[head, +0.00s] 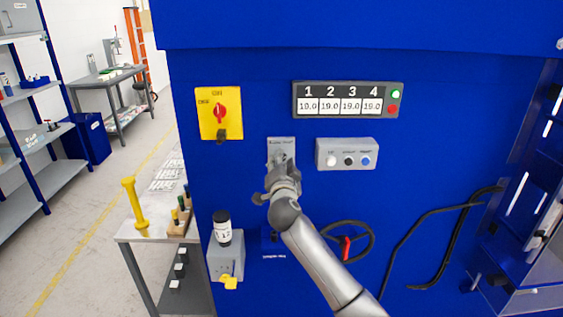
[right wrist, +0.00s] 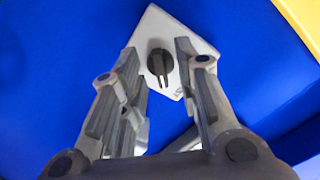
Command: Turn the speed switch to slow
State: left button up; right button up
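The speed switch is a grey plate (head: 281,142) on the blue machine front, below and between the yellow switch box and the display; its small label is too small to read. In the right wrist view the plate (right wrist: 152,27) appears tilted, with a black rotary knob (right wrist: 160,66) on it. My right gripper (head: 279,164) is in front of the plate and hides the knob in the head view. In the wrist view its fingers (right wrist: 157,50) are open, one on each side of the knob, with gaps visible. My left gripper is not in view.
A yellow box with a red rotary switch (head: 220,112) is at upper left. A button box (head: 347,154) sits close right of the plate, below the numbered display (head: 348,99). A handwheel (head: 347,241) and a grey box with a black-capped bottle (head: 223,230) are lower.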

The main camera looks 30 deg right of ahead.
grip_shut()
jog(key=shift+f+n, duration=0.1)
jog(key=shift+n, duration=0.3)
jog(key=n, duration=1.7)
jog(key=shift+p, duration=0.4)
jog(key=shift+n, duration=0.3)
grip_release()
